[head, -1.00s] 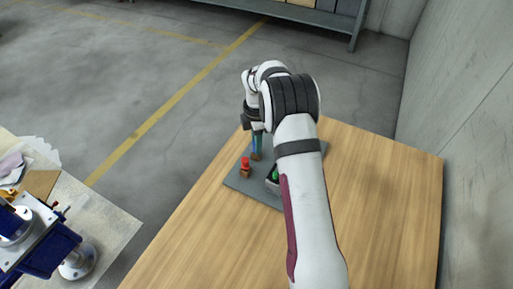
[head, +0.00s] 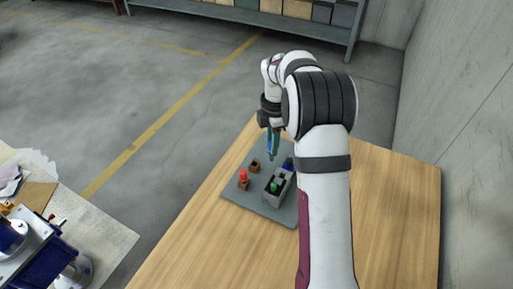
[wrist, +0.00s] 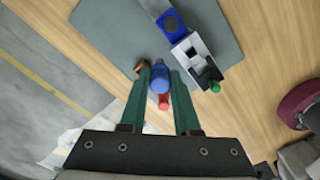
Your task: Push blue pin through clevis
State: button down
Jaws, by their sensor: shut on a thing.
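My gripper (head: 272,150) has green fingers and is shut on the blue pin (wrist: 160,80). It holds the pin above the grey plate, apart from the clevis. In the wrist view the pin lies between the fingers of my gripper (wrist: 160,88). The grey clevis (head: 281,186) stands on the plate, below and slightly right of the gripper in the head view. It also shows in the wrist view (wrist: 187,50), with a blue part (wrist: 173,24) beside it. A green pin (wrist: 214,87) is at the clevis's other end. The clevis holes are not clear.
A red pin (head: 243,174) stands in a small wooden block on the grey plate (head: 247,205). An empty wooden block (head: 254,167) is close by. The wooden table (head: 190,240) is clear around the plate. My arm hides the plate's right side in the head view.

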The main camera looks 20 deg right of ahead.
jog(key=s+d+r, duration=0.1)
jog(key=s+r, duration=0.4)
jog(key=shift+s+d+f, duration=0.1)
jog(key=shift+f, duration=1.3)
jog(key=shift+d+f, duration=0.1)
jog(key=shift+f, duration=1.25)
jog(key=shift+f, duration=2)
jog(key=c, duration=0.6)
grip_release()
jog(key=shift+o, duration=0.2)
notch_tip(320, 180, up, 16)
jog(key=shift+f, duration=0.1)
